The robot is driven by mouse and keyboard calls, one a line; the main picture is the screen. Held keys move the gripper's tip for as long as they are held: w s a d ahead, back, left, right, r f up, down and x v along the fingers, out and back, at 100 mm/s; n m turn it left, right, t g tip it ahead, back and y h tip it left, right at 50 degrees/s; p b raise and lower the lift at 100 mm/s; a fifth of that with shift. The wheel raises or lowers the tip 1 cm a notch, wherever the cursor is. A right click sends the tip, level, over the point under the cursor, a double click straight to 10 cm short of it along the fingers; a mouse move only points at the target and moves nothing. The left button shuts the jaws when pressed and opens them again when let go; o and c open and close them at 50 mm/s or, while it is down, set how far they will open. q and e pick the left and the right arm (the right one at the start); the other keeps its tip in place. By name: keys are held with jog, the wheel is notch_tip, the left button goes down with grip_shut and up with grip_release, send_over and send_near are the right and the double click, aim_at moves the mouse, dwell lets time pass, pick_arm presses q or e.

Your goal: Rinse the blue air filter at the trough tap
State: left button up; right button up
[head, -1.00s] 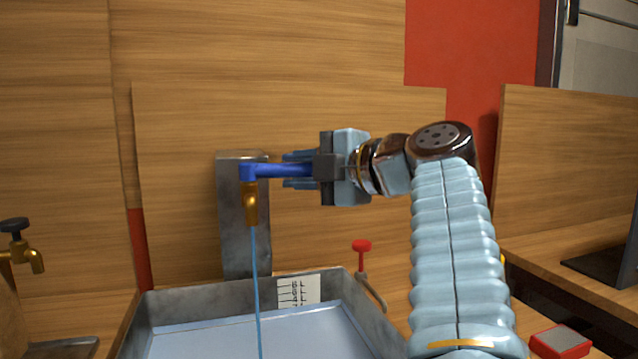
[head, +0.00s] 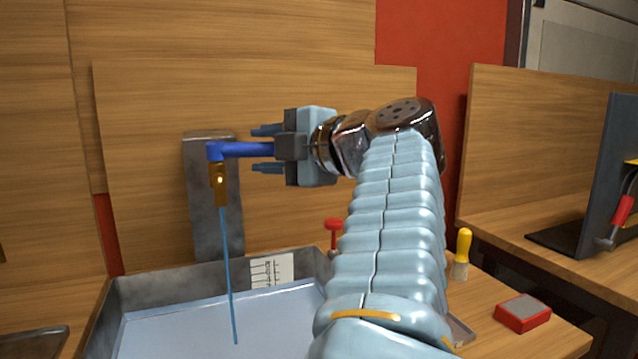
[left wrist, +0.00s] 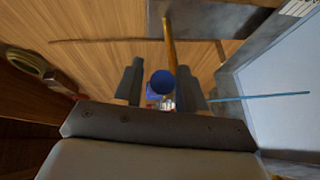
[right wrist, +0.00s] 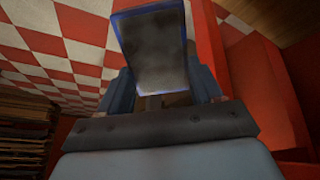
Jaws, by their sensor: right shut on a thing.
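The trough tap has a brass spout (head: 220,185) on a grey upright plate, with a blue lever (head: 245,150) pointing right. A thin blue stream of water (head: 228,270) falls from it into the grey trough (head: 160,290). My left gripper (head: 256,150) is open, its fingers above and below the lever with gaps. In the left wrist view the lever's round blue end (left wrist: 162,82) sits between the fingers. In the right wrist view my right gripper (right wrist: 163,92) is shut on the air filter (right wrist: 153,50), blue-framed with a dark, dirty grey face. The head view does not show the filter.
A white label (head: 272,270) is on the trough's back wall. A red-topped handle (head: 333,230) stands behind its right end. A yellow-handled brush (head: 462,252) and a red block (head: 522,313) are on the right. A dark panel (head: 603,170) stands farther right.

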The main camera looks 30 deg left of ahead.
pick_arm(q)
jog(key=shift+o, duration=0.5)
jog(key=shift+d, duration=0.1)
jog(key=v, duration=1.2)
